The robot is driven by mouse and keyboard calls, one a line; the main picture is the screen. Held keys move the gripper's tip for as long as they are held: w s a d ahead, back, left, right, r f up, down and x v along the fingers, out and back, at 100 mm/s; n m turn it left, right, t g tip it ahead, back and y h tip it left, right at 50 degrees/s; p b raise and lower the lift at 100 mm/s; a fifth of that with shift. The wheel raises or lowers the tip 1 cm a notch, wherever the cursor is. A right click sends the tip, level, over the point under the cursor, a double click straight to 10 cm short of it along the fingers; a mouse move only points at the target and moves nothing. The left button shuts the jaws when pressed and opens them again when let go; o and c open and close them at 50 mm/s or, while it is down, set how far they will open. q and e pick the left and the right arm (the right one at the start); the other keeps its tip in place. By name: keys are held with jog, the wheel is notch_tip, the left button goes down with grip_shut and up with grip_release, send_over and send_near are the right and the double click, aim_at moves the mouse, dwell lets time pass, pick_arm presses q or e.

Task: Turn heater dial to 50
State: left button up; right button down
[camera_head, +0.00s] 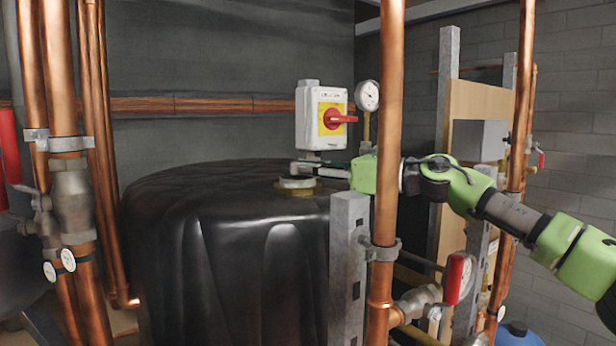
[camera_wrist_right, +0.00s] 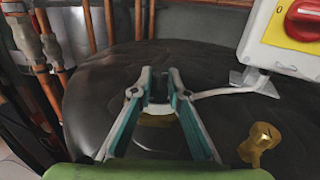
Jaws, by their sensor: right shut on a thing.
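The heater dial (camera_head: 297,183) is a pale round cap on a brass base on top of the black tank (camera_head: 240,250). My right gripper (camera_head: 303,168) reaches in from the right and is shut on the dial, its fingers at the dial's upper side. In the right wrist view the fingers (camera_wrist_right: 160,87) point away from the camera and are close together. No number or mark on the dial can be read. My left gripper is not in view.
A grey switch box with a red knob (camera_head: 336,119) stands just behind my right gripper, beside a gauge (camera_head: 367,95). A vertical copper pipe (camera_head: 387,150) passes in front of my right arm. A brass fitting (camera_wrist_right: 259,143) stands on the tank at right in the wrist view.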

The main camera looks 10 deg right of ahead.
jog(key=shift+w+d+r+n+g+y+p, duration=0.1)
jog(key=shift+w+r+n+g+y+p, duration=0.05)
jog(key=shift+n+g+y+p, duration=0.3)
jog(key=shift+w+d+r+n+g+y+p, duration=0.15)
jog(key=shift+n+g+y+p, duration=0.15)
jog(key=shift+g, duration=0.25)
jog(key=shift+n+g+y+p, duration=0.35)
jog(key=shift+n+g, duration=0.1)
jog(key=shift+g, duration=0.05)
jog(key=shift+f+g, duration=0.1)
jog(key=shift+g, duration=0.2)
jog(key=c, duration=2)
grip_release()
jog(key=shift+f, duration=0.15)
jog(key=shift+o, duration=0.2)
jog(key=shift+d, duration=0.1)
jog(key=v, duration=1.1)
jog(key=shift+s+d+f, duration=0.1)
jog(key=shift+s+d, duration=0.05)
jog(key=shift+d, duration=0.2)
